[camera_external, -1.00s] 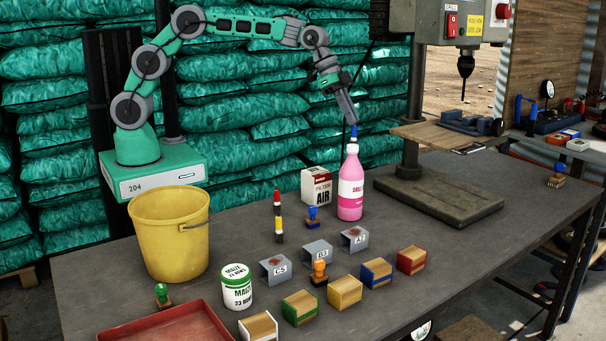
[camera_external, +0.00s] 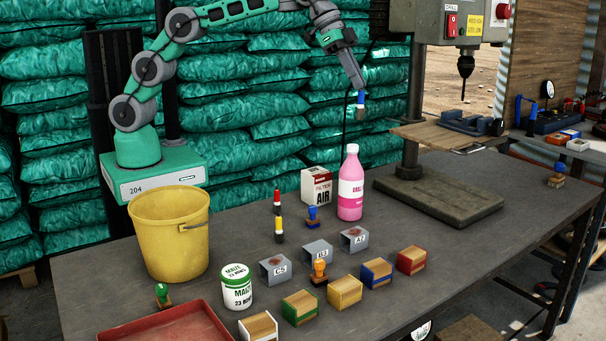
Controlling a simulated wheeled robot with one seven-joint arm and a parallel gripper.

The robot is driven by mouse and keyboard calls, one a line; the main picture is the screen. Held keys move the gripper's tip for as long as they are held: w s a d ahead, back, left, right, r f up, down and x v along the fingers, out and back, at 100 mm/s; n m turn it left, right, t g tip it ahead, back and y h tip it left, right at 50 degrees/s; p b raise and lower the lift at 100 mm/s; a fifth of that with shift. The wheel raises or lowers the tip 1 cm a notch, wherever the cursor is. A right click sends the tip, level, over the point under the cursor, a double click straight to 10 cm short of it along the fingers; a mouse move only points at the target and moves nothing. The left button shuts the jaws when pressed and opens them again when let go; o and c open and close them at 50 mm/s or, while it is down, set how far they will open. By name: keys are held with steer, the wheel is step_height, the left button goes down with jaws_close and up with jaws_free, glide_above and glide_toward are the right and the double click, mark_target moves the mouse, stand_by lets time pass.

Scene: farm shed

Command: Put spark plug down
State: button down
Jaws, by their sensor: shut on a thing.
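My gripper (camera_external: 358,86) is shut on a small upright piece with a blue band, which I take to be the spark plug (camera_external: 360,106). It hangs in the air above and slightly right of the pink bottle (camera_external: 350,188), touching nothing below. Its upper end is hidden in the jaws. Two similar slim pieces, one with a red top (camera_external: 277,198) and one with a yellow band (camera_external: 279,230), stand on the grey table (camera_external: 450,237) left of the bottle.
A filter box (camera_external: 316,186) and blue-handled stamp (camera_external: 312,216) stand near the bottle. Grey labelled holders (camera_external: 275,268) and coloured blocks (camera_external: 345,291) line the front. A yellow bucket (camera_external: 168,240) is left, a drill press (camera_external: 414,130) right. Table right of the blocks is clear.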

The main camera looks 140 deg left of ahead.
mark_target(174, 235)
steer(key=w+d+n+b, duration=0.1)
steer(key=w+d, duration=0.4)
steer(key=d, duration=0.7)
steer(key=w+d+n+b, duration=0.1)
steer(key=w+d, duration=0.3)
steer(key=d, duration=0.9)
steer(key=s+d+f+n+g+y+b, duration=0.1)
steer(key=s+d, duration=0.6)
steer(key=d, duration=0.4)
steer(key=s+d+n+y, duration=0.1)
steer(key=s+d, duration=0.6)
steer(key=d, duration=0.4)
step_height(174, 235, down, 28)
steer(key=shift+w+a+b, duration=0.15)
steer(key=shift+b, duration=0.15)
steer(key=shift+f, duration=0.15)
steer(key=shift+f, duration=0.15)
steer(key=c, duration=1.6)
jaws_free()
